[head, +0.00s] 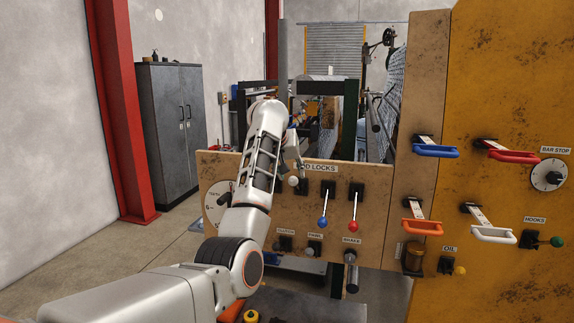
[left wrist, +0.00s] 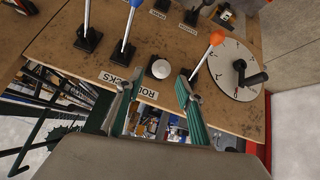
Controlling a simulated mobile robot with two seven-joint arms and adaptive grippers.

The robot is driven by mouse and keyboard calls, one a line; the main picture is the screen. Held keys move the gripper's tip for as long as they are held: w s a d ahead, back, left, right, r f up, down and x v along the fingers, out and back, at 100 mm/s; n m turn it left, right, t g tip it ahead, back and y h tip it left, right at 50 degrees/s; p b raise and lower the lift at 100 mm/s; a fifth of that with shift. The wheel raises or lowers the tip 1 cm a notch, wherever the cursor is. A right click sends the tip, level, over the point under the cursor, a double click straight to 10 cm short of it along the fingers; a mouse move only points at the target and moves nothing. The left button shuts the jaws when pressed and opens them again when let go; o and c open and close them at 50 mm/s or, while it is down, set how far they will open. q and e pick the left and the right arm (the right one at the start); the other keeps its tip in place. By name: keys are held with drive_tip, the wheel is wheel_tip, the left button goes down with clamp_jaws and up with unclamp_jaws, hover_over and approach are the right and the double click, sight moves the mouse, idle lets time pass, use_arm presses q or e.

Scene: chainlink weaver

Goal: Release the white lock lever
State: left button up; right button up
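The white lock lever shows as a round white knob (head: 293,181) under the ROD LOCKS label on the wooden panel (head: 380,253). It also shows in the left wrist view (left wrist: 159,69), seen nearly end-on, its shaft mostly hidden. My left gripper (head: 300,168) is at the knob, partly hidden by my own arm. In the left wrist view the left gripper (left wrist: 160,78) is open, with one teal-padded finger on either side of the knob. I see a gap between the knob and each finger. My right gripper is not in view.
A blue-knobbed lever (head: 323,222) and a red-knobbed lever (head: 353,227) hang down just right of the white one. An orange lever (left wrist: 217,40) and a dial with a black crank (left wrist: 250,75) are on the other side. Coloured handles project from the yellow cabinet (head: 520,100).

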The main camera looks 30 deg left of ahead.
use_arm(q)
drive_tip(key=v, duration=0.5)
drive_tip(key=shift+r, duration=0.1)
idle(0.3)
wheel_tip(320, 180, down, 19)
drive_tip(key=s+d+f+m, duration=0.1)
drive_tip(key=s+f, duration=0.2)
drive_tip(key=f, duration=0.4)
drive_tip(key=s+d+f+m+y, duration=0.1)
drive_tip(key=s+f, duration=0.2)
drive_tip(key=f, duration=0.4)
drive_tip(key=s+d+f+m, duration=0.1)
drive_tip(key=s+f, duration=0.2)
drive_tip(key=f, duration=0.4)
drive_tip(key=s+d+f+m+t, duration=0.1)
drive_tip(key=s+d+f+m, duration=0.15)
drive_tip(key=s+f, duration=0.65)
drive_tip(key=s+d+f+m+h, duration=0.1)
drive_tip(key=s+d, duration=0.3)
drive_tip(key=s, duration=0.4)
drive_tip(key=s+d+f+m+h, duration=0.1)
drive_tip(key=s+d+f, duration=0.3)
drive_tip(key=s, duration=0.5)
drive_tip(key=s+d+f+m+t+h, duration=0.1)
drive_tip(key=s+d+f+h, duration=0.1)
drive_tip(key=s+d, duration=0.3)
drive_tip(key=s+f, duration=0.1)
drive_tip(key=s, duration=0.2)
drive_tip(key=shift+s+d, duration=0.2)
drive_tip(key=shift+s, duration=0.15)
